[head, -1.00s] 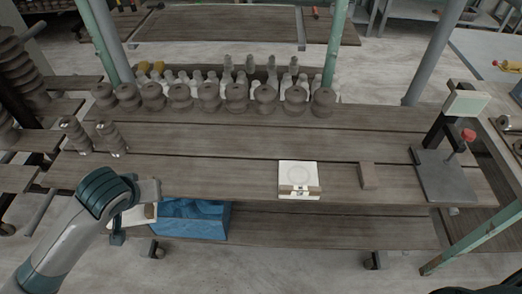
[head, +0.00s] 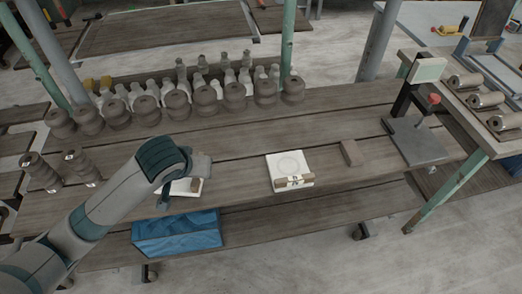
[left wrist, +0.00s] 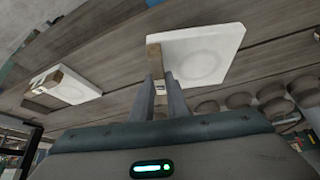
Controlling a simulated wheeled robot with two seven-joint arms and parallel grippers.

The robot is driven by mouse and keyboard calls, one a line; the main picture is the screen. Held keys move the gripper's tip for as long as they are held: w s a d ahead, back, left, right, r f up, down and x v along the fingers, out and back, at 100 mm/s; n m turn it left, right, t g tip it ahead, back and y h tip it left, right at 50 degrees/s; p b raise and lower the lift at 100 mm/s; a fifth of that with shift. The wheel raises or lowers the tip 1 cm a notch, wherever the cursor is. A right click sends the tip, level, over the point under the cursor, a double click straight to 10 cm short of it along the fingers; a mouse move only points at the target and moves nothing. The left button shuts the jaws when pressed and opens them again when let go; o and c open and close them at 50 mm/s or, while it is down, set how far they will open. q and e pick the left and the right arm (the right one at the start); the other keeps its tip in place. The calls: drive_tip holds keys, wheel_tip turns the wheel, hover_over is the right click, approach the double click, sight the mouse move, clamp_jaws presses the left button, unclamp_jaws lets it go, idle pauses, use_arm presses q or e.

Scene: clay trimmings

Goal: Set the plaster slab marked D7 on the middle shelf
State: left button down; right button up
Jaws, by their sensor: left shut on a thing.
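My left gripper (head: 196,172) is shut on a white plaster slab (head: 184,188), which shows partly behind it at the front edge of the wooden shelf (head: 235,172). In the left wrist view the held slab (left wrist: 205,55) has a brown strip along one edge, at the fingertips (left wrist: 160,85). I cannot read its mark. A second white slab (head: 287,163) lies on the shelf to the right of the gripper, with a brown strip and a label too small to read; it also shows in the left wrist view (left wrist: 75,88). My right gripper is not in view.
A brown block (head: 351,153) and a grey stand (head: 418,142) are on the shelf at right. Turned clay pieces (head: 206,101) line its back, and two stacked ones (head: 40,170) stand at left. A blue container (head: 177,232) is below. Bare board lies between the two slabs.

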use_arm(q)
drive_tip(key=shift+w+d, duration=0.15)
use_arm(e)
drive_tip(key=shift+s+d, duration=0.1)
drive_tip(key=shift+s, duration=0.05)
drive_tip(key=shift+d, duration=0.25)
use_arm(q)
drive_tip(key=w+d+r+m+g+h+p, duration=0.1)
drive_tip(key=w+d+r+m+g+h, duration=0.1)
drive_tip(key=d+m, duration=0.5)
drive_tip(key=w+d+r+m+g+h+p, duration=0.1)
drive_tip(key=w+d+r+m+g+h, duration=0.1)
drive_tip(key=d+m, duration=0.6)
wheel_tip(320, 180, up, 2)
drive_tip(key=shift+w+d+r+h, duration=0.15)
drive_tip(key=shift+d+h, duration=0.25)
drive_tip(key=shift+h, duration=0.5)
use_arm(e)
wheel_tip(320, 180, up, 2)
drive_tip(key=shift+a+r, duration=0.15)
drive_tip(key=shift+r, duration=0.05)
use_arm(q)
drive_tip(key=shift+a, duration=0.1)
